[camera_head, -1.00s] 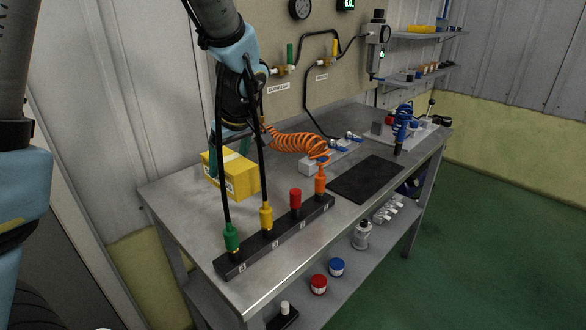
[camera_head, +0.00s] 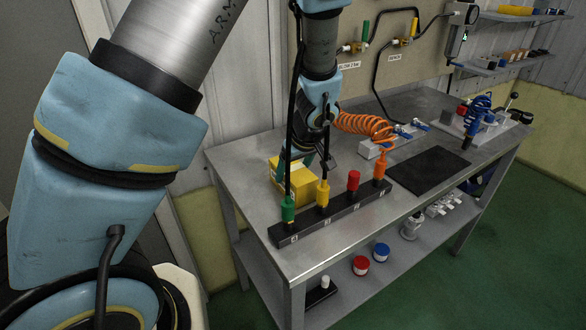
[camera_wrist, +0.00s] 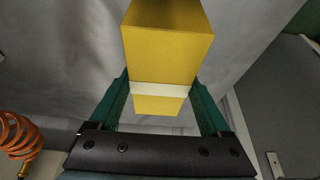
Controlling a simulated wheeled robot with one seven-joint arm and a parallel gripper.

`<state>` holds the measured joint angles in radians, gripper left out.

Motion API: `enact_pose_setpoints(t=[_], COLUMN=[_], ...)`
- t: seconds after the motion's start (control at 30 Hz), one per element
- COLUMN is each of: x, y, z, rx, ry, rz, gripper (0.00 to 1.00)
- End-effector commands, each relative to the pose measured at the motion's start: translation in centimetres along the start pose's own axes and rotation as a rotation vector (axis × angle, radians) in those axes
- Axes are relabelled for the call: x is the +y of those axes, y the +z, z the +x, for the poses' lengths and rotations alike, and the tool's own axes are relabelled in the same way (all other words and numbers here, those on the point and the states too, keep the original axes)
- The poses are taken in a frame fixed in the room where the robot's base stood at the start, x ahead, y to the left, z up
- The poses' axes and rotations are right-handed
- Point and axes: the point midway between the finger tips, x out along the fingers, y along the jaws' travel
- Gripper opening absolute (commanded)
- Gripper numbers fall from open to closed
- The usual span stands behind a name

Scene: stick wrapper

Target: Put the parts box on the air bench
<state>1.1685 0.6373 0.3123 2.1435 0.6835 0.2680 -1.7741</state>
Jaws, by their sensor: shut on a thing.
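The parts box is a yellow block (camera_head: 281,168) with a pale band, over the back left part of the air bench (camera_head: 320,251), a grey metal workbench. My gripper (camera_head: 306,160) is above it, partly hidden behind dark hoses. In the wrist view, the teal fingers of my gripper (camera_wrist: 165,108) are on both sides of the yellow box (camera_wrist: 168,55) and shut on it. The box is low over the bench top; I cannot tell whether its underside touches. The front of the box is partly hidden by the green and yellow connectors.
A black rack (camera_head: 335,221) with green, yellow, red and orange connectors stands in front of the box. An orange coiled hose (camera_head: 362,126) is to the right, also in the wrist view (camera_wrist: 17,136). A dark mat (camera_head: 430,171) lies farther right. Bench top is bare left of the box.

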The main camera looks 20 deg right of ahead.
Motion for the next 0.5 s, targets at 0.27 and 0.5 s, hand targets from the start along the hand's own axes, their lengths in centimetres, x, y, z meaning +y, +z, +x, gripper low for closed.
enact_pose_setpoints(t=[0.27,0.5], x=[0.05,0.0], y=[0.01,0.02], z=[0.14,0.07], rx=[0.001,0.0], ry=[0.002,0.0], rz=[-0.001,0.0], gripper=[0.0,1.0])
